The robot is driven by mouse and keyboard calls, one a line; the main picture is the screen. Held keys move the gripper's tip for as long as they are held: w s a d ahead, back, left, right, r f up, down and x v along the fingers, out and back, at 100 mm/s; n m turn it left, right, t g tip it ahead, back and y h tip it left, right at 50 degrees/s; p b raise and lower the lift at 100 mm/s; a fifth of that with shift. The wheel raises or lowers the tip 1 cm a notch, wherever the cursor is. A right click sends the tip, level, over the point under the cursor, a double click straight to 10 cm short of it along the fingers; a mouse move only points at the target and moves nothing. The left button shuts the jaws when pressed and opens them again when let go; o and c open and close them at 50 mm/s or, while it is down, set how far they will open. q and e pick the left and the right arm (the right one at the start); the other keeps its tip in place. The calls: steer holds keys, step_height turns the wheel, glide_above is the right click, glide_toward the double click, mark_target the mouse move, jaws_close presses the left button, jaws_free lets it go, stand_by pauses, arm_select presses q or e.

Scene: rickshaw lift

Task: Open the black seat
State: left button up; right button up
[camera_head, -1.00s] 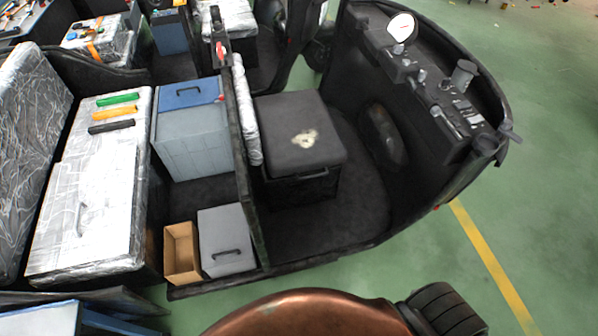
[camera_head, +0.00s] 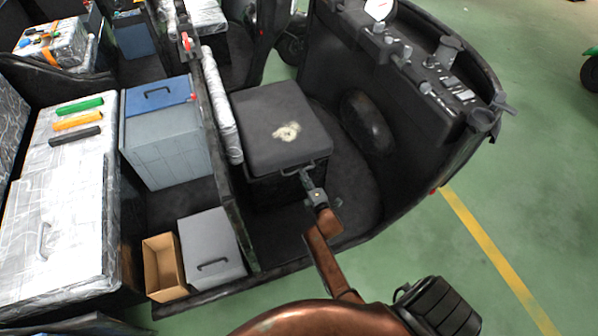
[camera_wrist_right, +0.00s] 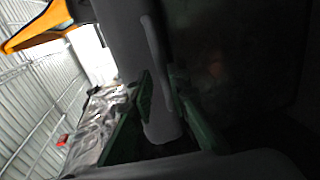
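The black seat (camera_head: 270,118) is a square padded box with a worn pale patch on top, in the middle of the head view. Its lid lies flat and closed. A handle (camera_head: 318,165) sits on its front edge. My right gripper (camera_head: 304,174) is right at this handle, reaching up from below. In the right wrist view, the two green fingers (camera_wrist_right: 161,80) stand apart, with the dark bar of the handle (camera_wrist_right: 155,45) between their tips. I cannot see firm contact on both sides. My left gripper is not in view.
A partition (camera_head: 222,150) stands left of the seat, and the dashboard (camera_head: 430,85) stands to the right. Left of the partition are a grey box (camera_head: 212,245), an open brown box (camera_head: 163,268) and a blue-lidded box (camera_head: 165,145). Space above the seat looks clear.

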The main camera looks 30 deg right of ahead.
steer(key=b+x, duration=0.1)
steer(key=x, duration=0.4)
steer(key=shift+f, duration=0.15)
steer(key=shift+c, duration=0.5)
jaws_close()
